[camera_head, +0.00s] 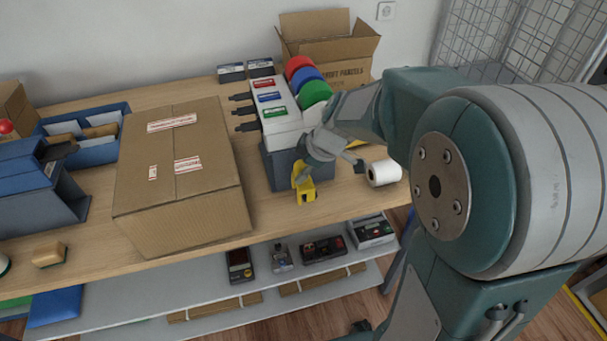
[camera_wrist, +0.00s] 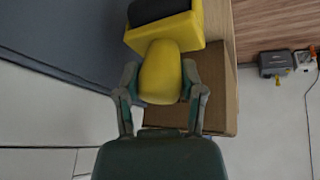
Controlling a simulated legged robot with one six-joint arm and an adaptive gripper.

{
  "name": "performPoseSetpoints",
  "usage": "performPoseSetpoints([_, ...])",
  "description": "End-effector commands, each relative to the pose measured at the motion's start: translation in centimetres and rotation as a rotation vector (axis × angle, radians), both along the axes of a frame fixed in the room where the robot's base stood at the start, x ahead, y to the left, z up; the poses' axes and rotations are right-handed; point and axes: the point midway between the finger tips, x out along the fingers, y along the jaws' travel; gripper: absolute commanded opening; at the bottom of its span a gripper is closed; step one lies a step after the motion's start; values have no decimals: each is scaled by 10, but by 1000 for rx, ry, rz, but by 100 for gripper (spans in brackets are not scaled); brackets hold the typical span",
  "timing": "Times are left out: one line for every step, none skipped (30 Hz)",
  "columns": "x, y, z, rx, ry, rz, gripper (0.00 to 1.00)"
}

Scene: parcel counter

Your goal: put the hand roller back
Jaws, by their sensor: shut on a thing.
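The hand roller (camera_head: 304,190) is yellow, and in the wrist view (camera_wrist: 160,72) its rounded yellow handle and a dark roller in a yellow frame show. My gripper (camera_head: 306,170) is shut on the handle, with one finger on each side of it in the wrist view (camera_wrist: 160,92). In the head view, the roller is at the front of a grey-and-white dispenser (camera_head: 283,124) with red, blue and green labels. I cannot tell whether the roller touches the wooden counter (camera_head: 262,212).
A large taped carton (camera_head: 180,185) stands left of the dispenser. A white paper roll (camera_head: 383,173) lies to its right, and an open carton (camera_head: 328,50) stands behind. Several devices, including a scanner-like one (camera_head: 239,265), sit on the shelf below. Bare counter lies between carton and dispenser.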

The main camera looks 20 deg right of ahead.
Motion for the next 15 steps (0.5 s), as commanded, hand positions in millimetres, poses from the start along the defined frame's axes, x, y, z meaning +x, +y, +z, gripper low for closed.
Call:
performPoseSetpoints([3, 1, -3, -2, -1, 2, 0])
performPoseSetpoints([4, 1, -5, -2, -1, 2, 0])
performPoseSetpoints([5, 0, -7, -2, -1, 3, 0])
performPoseSetpoints([7, -2, -10, -1, 1, 2, 0])
performPoseSetpoints([9, -4, -13, 1, 2, 1, 0])
performPoseSetpoints([8, -5, -21, 1, 3, 3, 0])
performPoseSetpoints([8, -6, -26, 4, 3, 1, 0])
performPoseSetpoints([8, -7, -30, 4, 3, 1, 0])
performPoseSetpoints([8, -8, -35, 4, 2, 1, 0])
performPoseSetpoints([8, -9, -38, 5, 1, 0, 0])
performPoseSetpoints([8, -10, -40, 6, 1, 0, 0])
performPoseSetpoints([8, -10, -41, 6, -1, 1, 0])
performPoseSetpoints([8, -11, -42, 7, -2, 2, 0])
performPoseSetpoints([8, -11, -42, 7, -2, 1, 0])
performPoseSetpoints([8, -10, -42, 6, -3, 2, 0])
